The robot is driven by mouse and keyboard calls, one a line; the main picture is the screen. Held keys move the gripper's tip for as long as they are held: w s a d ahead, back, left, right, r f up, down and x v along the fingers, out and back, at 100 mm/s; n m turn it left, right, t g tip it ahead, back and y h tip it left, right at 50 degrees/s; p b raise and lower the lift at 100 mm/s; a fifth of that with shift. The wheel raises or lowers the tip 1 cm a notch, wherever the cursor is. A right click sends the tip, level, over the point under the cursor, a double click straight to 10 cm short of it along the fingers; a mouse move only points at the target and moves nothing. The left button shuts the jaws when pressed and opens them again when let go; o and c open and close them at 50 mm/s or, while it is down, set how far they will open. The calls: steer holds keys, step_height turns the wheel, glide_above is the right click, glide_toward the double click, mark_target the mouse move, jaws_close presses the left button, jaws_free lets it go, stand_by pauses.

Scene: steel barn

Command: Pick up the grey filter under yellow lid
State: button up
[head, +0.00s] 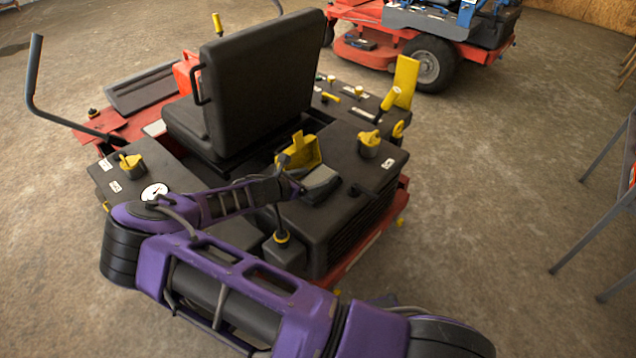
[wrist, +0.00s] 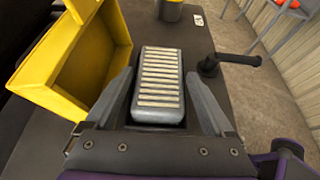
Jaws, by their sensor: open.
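The grey filter (wrist: 159,82) is a rounded grey block with a pale ribbed top. It lies on the mower's black deck. In the head view the filter (head: 321,181) shows at the end of my arm. The yellow lid (wrist: 78,60) stands raised at its left in the wrist view, and it also shows in the head view (head: 303,152). My gripper (wrist: 160,100) is open, with one finger on each side of the filter's near part. I cannot tell whether the fingers touch it.
A black lever (wrist: 228,62) stands right of the filter. A yellow-capped filler (head: 369,144) and the black seat (head: 258,82) are close by on the mower. A second red mower (head: 420,45) stands behind. A grey-legged table (head: 607,165) is at the right edge.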

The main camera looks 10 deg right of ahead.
mark_target(317, 178)
steer(key=x, duration=0.3)
steer(key=shift+d+f, duration=0.1)
steer(key=shift+f, duration=0.1)
steer(key=c, duration=1.1)
